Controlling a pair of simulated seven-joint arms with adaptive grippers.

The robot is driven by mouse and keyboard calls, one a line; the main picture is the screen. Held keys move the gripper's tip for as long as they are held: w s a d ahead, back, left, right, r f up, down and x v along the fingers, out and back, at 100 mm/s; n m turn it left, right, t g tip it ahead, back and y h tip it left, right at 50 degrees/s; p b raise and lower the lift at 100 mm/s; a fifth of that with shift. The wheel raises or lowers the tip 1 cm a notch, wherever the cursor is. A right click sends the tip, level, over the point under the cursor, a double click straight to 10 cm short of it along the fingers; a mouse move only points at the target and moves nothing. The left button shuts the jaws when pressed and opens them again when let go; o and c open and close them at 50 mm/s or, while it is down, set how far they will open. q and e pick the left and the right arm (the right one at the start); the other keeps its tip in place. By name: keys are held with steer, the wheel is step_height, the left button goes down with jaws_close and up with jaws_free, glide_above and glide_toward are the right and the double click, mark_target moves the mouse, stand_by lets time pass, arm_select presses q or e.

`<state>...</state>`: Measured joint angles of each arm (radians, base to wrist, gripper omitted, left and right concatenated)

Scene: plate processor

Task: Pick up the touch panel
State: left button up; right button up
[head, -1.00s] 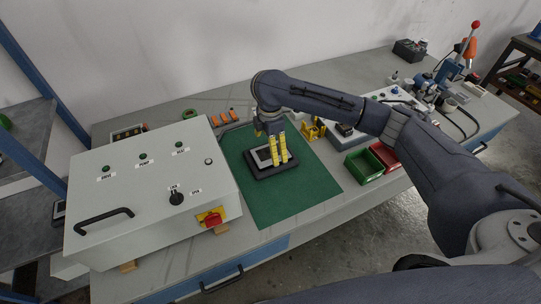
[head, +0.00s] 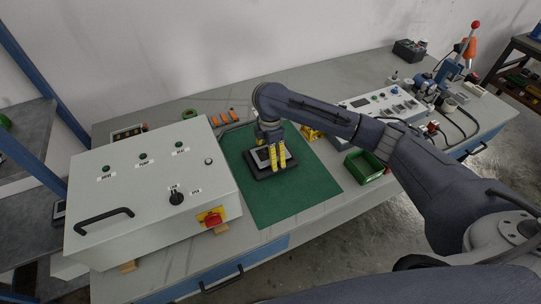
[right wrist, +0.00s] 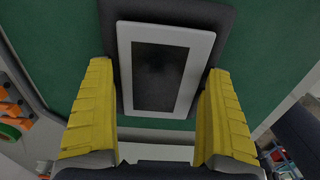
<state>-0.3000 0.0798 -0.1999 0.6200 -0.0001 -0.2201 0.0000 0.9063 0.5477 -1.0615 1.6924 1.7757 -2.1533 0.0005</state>
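The touch panel (right wrist: 163,68) has a dark screen and a light frame. It lies on a dark pad (right wrist: 222,25) on the green mat; in the head view the panel (head: 262,155) is partly hidden by my fingers. My right gripper (head: 278,165) is over the pad and points down. In the right wrist view its yellow fingers (right wrist: 158,115) are spread, one on each side of the panel's near end, with gaps between them and the frame. Whether the fingertips touch the pad cannot be told. My left gripper is not in view.
A grey control box (head: 150,195) with a black handle and red switch stands left of the green mat (head: 290,205). A green bin (head: 365,166) and a device with buttons (head: 385,103) are at the right. The mat's front part is clear.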

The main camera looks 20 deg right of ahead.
steer(key=shift+s+d+f, duration=0.1)
steer(key=shift+f, duration=0.1)
steer(key=c, duration=0.7)
steer(key=shift+c, duration=0.2)
